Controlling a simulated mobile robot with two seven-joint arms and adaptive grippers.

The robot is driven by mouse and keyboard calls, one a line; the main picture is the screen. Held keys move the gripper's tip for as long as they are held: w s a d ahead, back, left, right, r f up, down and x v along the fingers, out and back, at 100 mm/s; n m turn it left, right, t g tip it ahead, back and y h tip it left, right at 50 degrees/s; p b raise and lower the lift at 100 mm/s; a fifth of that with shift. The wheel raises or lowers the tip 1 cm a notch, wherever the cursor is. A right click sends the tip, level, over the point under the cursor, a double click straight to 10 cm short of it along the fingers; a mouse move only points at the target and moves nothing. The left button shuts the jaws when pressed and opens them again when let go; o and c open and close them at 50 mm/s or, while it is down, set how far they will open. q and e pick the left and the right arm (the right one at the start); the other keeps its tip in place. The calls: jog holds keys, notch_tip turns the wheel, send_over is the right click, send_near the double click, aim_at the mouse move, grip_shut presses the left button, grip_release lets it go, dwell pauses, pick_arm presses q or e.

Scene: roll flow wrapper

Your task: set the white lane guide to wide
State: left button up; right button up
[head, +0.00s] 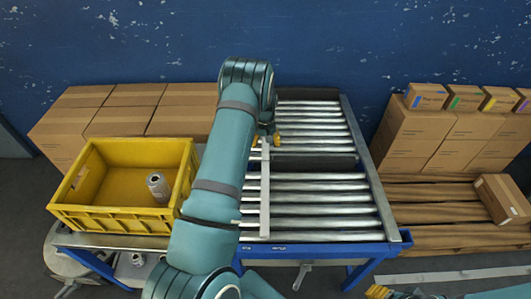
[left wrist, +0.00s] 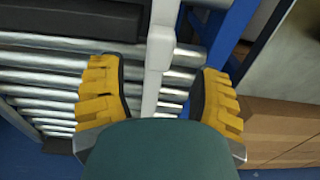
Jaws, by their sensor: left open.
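The white lane guide (head: 265,195) is a long straight bar lying lengthwise over the rollers, left of the middle of the visible roller bed. In the left wrist view the white lane guide (left wrist: 160,50) runs between my fingers. My left gripper (head: 266,139) is at the far end of the guide. In the left wrist view my left gripper (left wrist: 158,75) is open, one yellow finger on each side of the guide, with gaps visible. My right gripper (head: 378,291) shows only in part at the bottom edge, away from the guide; its opening is unclear.
The roller conveyor (head: 325,205) has a blue frame and a dark crosswise band (head: 315,162). A yellow crate (head: 120,216) holding a grey roll (head: 158,186) stands left. Cardboard boxes (head: 125,120) stand behind it; more boxes (head: 425,130) and a wooden pallet (head: 430,215) are right.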

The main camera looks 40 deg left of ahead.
aim_at(265, 150)
pick_arm(q)
notch_tip(265, 150, down, 5)
jog(key=shift+f+b, duration=0.1)
jog(key=shift+b, duration=0.3)
grip_shut()
